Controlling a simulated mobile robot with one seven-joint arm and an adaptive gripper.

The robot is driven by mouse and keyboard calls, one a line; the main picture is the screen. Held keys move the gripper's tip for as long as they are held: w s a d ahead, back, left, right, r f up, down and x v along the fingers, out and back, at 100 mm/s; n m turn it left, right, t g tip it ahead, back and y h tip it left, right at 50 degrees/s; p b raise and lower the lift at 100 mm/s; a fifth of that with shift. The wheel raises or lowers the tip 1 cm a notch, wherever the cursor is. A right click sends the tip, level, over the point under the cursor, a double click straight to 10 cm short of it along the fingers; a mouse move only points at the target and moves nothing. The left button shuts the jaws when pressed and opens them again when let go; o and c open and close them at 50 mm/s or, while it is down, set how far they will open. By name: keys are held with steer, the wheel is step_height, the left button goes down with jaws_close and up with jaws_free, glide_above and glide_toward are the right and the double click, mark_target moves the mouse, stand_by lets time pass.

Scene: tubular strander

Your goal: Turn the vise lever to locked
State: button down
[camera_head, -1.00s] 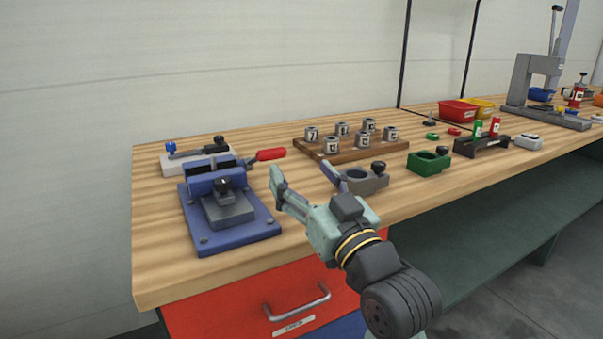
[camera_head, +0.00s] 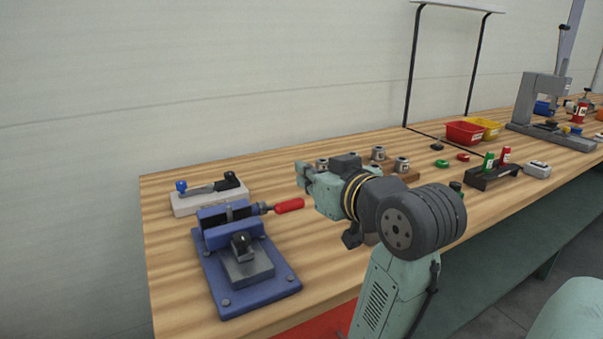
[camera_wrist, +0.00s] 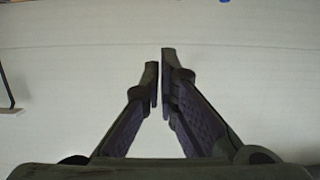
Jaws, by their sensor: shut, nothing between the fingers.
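The blue vise (camera_head: 245,264) stands on the left part of the wooden bench in the head view, with a grey block and a black knob on its bed. Its lever has a red handle (camera_head: 290,206) that points to the right from the vise's back jaw. My gripper (camera_head: 301,176) is just above and behind the red handle in the picture, apart from it as far as I can tell. Its fingers are shut and empty. In the wrist view the fingertips (camera_wrist: 159,80) are close together in front of the pale wall, and neither vise nor lever shows there.
My arm partly hides the wooden rack of labelled metal cups (camera_head: 402,165). Red (camera_head: 464,132) and yellow bins stand farther right. The bench left and front of the vise is clear.

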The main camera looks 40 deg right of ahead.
steer(key=p, duration=0.2)
glide_above(296, 202)
steer(key=w, duration=0.2)
steer(key=f, duration=0.2)
steer(key=shift+s+f, duration=0.65)
steer(key=shift+f, duration=0.2)
steer(key=shift+s+f, duration=0.35)
steer(key=shift+f, duration=0.25)
